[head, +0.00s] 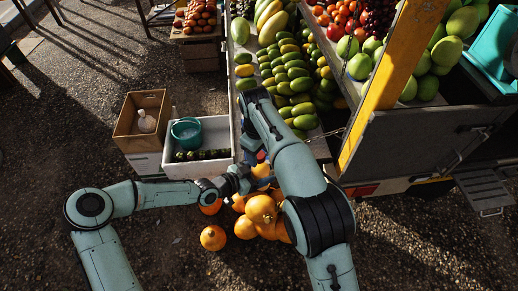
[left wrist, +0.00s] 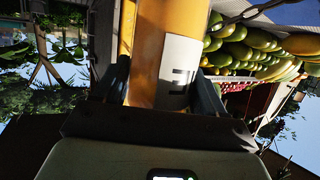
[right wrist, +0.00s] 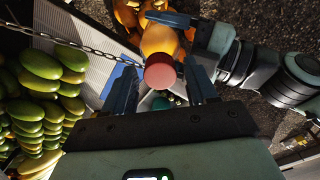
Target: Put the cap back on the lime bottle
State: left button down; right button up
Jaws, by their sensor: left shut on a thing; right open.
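The lime bottle (left wrist: 172,35) is orange-yellow with a white label and fills the middle of the left wrist view. My left gripper (left wrist: 161,68) is shut around it; in the head view this gripper (head: 247,176) is low above the orange pumpkins. In the right wrist view the bottle (right wrist: 159,38) shows behind the red cap (right wrist: 160,72). The cap lines up with the bottle's end; I cannot tell whether it is seated. My right gripper (right wrist: 160,82) is open, with a finger on each side of the cap. In the head view my right arm hides most of the bottle.
Several orange pumpkins (head: 262,209) lie on the ground below my grippers. A white crate (head: 180,170) with a teal bucket (head: 186,132) stands left. The truck's yellow post (head: 390,75) and chain (right wrist: 75,43) are close on the right arm's side.

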grip_shut()
jog(key=m, duration=0.8)
jog(key=shift+m, duration=0.3)
jog(key=shift+o, duration=0.3)
grip_release()
jog(key=shift+s+r, duration=0.1)
jog(key=shift+r, duration=2.15)
